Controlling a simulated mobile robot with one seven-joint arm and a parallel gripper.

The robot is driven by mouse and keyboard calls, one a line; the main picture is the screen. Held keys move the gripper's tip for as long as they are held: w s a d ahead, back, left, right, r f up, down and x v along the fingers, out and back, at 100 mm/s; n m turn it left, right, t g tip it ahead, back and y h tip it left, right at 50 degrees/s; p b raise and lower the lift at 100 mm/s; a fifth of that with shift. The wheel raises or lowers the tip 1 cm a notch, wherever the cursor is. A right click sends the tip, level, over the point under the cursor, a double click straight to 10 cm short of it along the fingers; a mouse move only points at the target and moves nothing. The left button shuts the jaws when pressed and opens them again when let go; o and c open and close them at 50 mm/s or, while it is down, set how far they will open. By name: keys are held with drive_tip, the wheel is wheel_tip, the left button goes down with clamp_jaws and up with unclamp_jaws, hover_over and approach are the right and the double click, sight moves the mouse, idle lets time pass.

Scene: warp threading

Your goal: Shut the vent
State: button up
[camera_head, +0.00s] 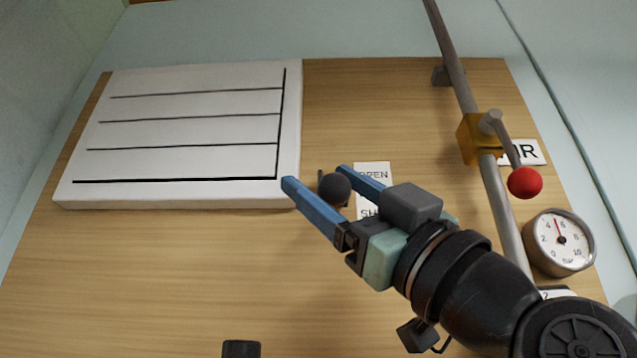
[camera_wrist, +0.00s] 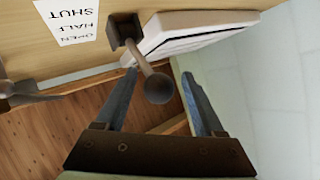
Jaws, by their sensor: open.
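The vent (camera_head: 180,190) is a white slatted panel with thin dark gaps, on the wooden board at the left; it also shows in the wrist view (camera_wrist: 200,20). Its lever has a dark round knob (camera_head: 334,188), just right of the vent and left of the OPEN/SHUT label (camera_head: 373,170). In the wrist view the knob (camera_wrist: 157,88) ends a short stalk from a brown mount (camera_wrist: 124,30). My gripper (camera_head: 316,176) is open, its blue fingers on either side of the knob. I see no clear contact. The label's middle is hidden by a finger.
At the right a grey pipe (camera_head: 448,35) carries a yellow valve block (camera_head: 478,138) and a lever with a red ball (camera_head: 524,182). A round gauge (camera_head: 560,242) is beside the pipe.

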drive_tip(key=b+v, duration=0.4)
drive_tip(key=v, duration=0.6)
drive_tip(key=shift+s+d+f, duration=0.15)
drive_tip(key=shift+d+f, duration=0.1)
drive_tip(key=shift+d, duration=0.05)
